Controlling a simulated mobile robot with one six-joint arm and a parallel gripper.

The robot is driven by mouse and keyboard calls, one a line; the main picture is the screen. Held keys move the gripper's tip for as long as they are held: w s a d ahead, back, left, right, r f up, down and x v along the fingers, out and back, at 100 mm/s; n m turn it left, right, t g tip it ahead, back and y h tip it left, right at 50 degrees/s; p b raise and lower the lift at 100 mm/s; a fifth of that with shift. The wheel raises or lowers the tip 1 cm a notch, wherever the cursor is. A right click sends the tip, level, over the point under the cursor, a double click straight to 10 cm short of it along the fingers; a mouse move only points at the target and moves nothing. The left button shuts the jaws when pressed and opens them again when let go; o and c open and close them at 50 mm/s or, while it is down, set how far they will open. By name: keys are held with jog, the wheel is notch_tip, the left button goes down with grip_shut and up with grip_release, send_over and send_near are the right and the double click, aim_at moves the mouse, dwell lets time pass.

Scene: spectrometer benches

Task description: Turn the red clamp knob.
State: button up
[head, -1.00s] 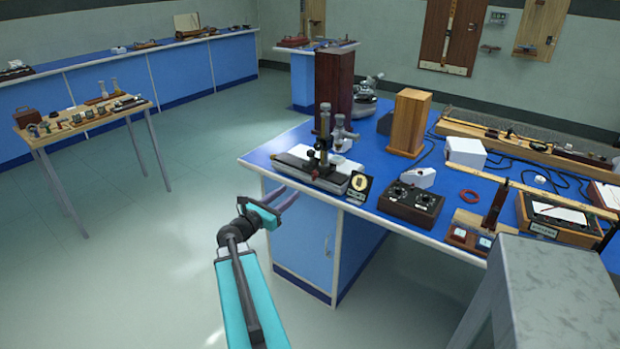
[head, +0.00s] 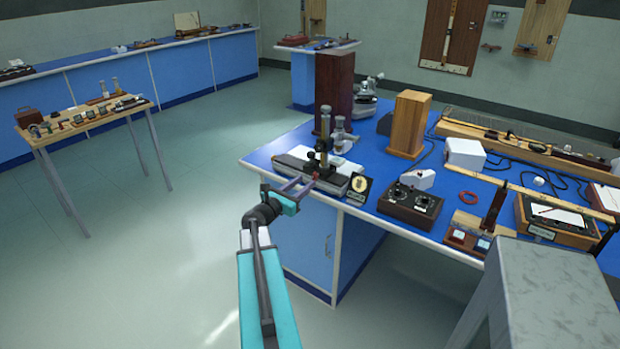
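The red clamp knob (head: 315,176) is a small red spot low on the front of an upright instrument with a dark metal column (head: 325,130), near the blue bench's front left edge. My gripper (head: 307,184) reaches over that edge from the lower left. Its two greyish-purple fingers show a gap between them, and their tips are at or right beside the knob. The view is too small to tell whether they touch or grip it. Part of the knob may be hidden by the fingertips.
The instrument stands on a dark and pale base (head: 342,183). A tall dark red wooden block (head: 334,85) is behind.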

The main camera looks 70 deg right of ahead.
aim_at(313, 176)
jog(key=shift+p+x, duration=0.4)
jog(key=shift+x, duration=2)
grip_shut()
